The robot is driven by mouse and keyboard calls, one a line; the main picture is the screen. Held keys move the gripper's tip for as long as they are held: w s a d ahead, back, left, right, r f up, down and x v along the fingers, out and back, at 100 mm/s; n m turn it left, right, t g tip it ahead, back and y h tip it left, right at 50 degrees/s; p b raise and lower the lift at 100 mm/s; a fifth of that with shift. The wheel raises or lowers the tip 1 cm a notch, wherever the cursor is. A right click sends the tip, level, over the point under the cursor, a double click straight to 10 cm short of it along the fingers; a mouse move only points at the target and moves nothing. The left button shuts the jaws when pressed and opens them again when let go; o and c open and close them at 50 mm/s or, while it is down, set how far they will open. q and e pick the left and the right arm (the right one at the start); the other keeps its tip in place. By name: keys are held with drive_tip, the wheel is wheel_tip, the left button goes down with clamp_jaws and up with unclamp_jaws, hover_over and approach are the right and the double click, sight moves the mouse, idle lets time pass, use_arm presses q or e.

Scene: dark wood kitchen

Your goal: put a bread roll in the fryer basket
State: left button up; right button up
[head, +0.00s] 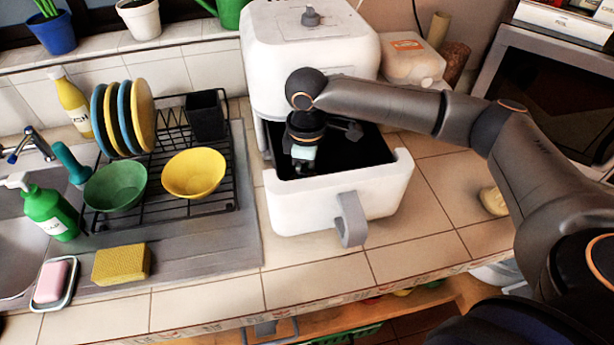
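The white fryer (310,50) stands at the back middle of the counter. Its white basket drawer (330,208) is pulled out toward me, with a dark inside and a grey handle. My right arm reaches in from the right, and my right gripper (308,160) points down over or into the left part of the basket. Its fingertips are too small and dark to tell whether they are open or shut. No bread roll is clear inside the basket. A pale yellow roll-like thing (492,201) lies on the counter at the right, partly hidden by my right arm. My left gripper is out of view.
A black dish rack (205,205) with plates, a green bowl (116,187) and a yellow bowl (194,173) stands left of the fryer. A bag (411,58) sits behind at the right. The front counter tiles are clear.

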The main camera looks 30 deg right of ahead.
wheel_tip(320, 180, up, 12)
drive_tip(key=shift+r, duration=0.15)
idle(0.5)
idle(0.5)
